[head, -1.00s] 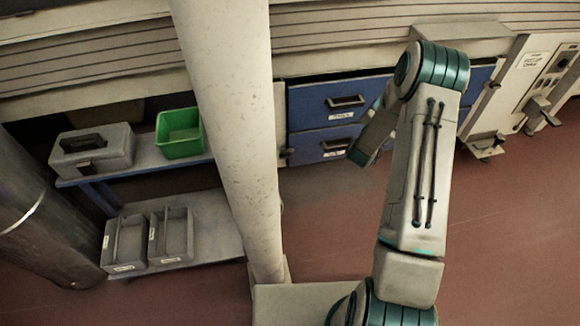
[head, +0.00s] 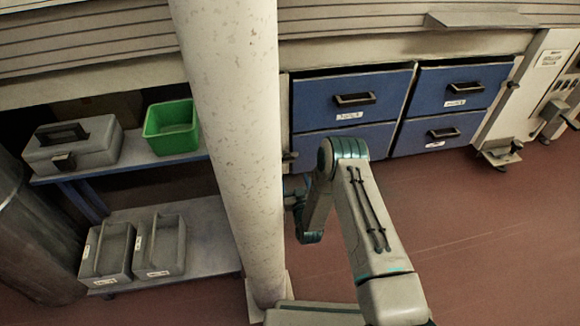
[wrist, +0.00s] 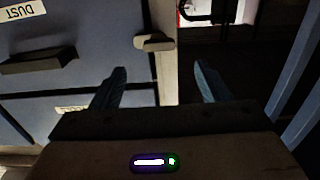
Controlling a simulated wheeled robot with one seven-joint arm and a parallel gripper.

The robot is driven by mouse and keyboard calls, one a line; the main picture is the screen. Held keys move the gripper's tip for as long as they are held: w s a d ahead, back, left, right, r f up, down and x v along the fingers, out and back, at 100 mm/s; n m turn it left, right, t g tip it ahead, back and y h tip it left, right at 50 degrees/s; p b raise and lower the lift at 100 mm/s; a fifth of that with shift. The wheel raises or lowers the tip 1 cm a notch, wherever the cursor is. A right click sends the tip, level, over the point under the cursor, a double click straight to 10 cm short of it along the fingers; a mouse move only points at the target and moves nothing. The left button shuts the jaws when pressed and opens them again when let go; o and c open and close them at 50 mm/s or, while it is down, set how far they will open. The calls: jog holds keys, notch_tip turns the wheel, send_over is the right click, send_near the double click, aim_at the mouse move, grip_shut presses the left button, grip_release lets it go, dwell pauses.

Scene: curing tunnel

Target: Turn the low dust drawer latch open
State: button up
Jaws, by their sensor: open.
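The latch (wrist: 155,42) is a small pale lever at the edge of a blue drawer front (wrist: 95,25) with a "DUST" label (wrist: 22,12) in the wrist view. It lies roughly crosswise there. My gripper (wrist: 160,82) is open and empty, its two dark fingers apart. The latch shows beyond the gap between the fingertips, with no visible contact. In the head view a dark latch piece (head: 290,157) shows beside the pillar, at the left edge of the blue drawers. My wrist is low beside the pillar there, and the fingertips cannot be made out.
The pale pillar (head: 232,120) stands close to my arm and hides part of the cabinet edge. A shelf (head: 215,225) at the left holds grey boxes and a green bin (head: 172,128). More blue drawers (head: 440,137) are at the right. Red floor (head: 480,220) is clear there.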

aim_at(289, 162)
jog(key=b+x, duration=0.3)
jog(key=x, duration=0.5)
jog(key=shift+w+f, duration=0.1)
jog(key=shift+f, duration=0.05)
jog(key=shift+w+a, duration=0.15)
jog(key=shift+w, duration=0.5)
jog(key=c, duration=1)
